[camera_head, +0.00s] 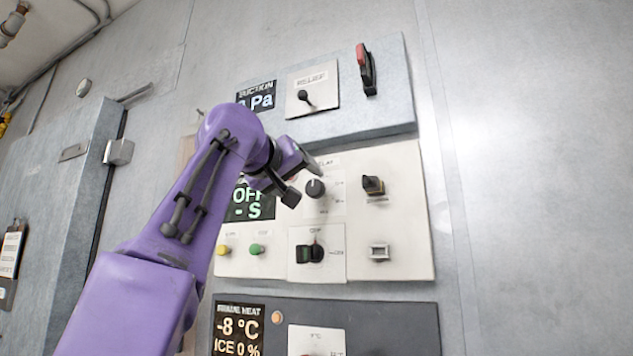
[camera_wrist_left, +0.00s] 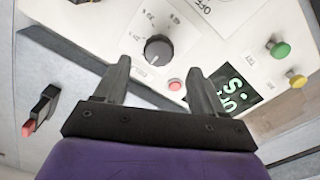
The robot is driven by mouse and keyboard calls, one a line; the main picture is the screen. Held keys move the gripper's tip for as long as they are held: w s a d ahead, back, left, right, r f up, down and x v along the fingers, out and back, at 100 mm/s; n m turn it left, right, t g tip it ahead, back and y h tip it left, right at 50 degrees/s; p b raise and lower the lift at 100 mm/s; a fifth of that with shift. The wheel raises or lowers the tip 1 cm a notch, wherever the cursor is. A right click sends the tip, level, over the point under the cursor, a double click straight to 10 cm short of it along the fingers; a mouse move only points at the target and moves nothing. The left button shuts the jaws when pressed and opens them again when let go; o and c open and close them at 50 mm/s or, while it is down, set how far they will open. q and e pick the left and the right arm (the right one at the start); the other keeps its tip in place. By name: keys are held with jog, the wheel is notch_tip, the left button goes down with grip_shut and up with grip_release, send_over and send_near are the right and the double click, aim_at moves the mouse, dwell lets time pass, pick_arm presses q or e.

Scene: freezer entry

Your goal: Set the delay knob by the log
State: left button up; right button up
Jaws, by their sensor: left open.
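The delay knob (camera_head: 315,188) is a round black dial with a pale pointer mark on a white plate. It also shows in the left wrist view (camera_wrist_left: 158,48), just beyond and between the fingertips. My left gripper (camera_head: 304,181) is open and empty in front of the panel, at the knob's upper left. Both its fingers show apart in the left wrist view (camera_wrist_left: 158,68). A dark display (camera_head: 250,203) left of the knob reads "OFF" and "- S", partly hidden by my arm. A clipboard with a paper sheet (camera_head: 12,255) hangs at far left, its writing too small to read.
A red-handled lever (camera_head: 366,70) juts out above. The wall at right is bare.

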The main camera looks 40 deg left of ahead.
aim_at(312, 186)
pick_arm(q)
jog(key=p+x, duration=0.2)
jog(key=x, duration=0.1)
jog(key=p+x, duration=0.2)
jog(key=x, duration=0.1)
jog(key=shift+w+d+r, duration=0.15)
jog(key=shift+w, duration=0.25)
jog(key=shift+w+a, duration=0.2)
jog(key=shift+s+d, duration=0.1)
jog(key=shift+s, duration=0.15)
jog(key=shift+c, duration=0.7)
jog(key=c, duration=0.9)
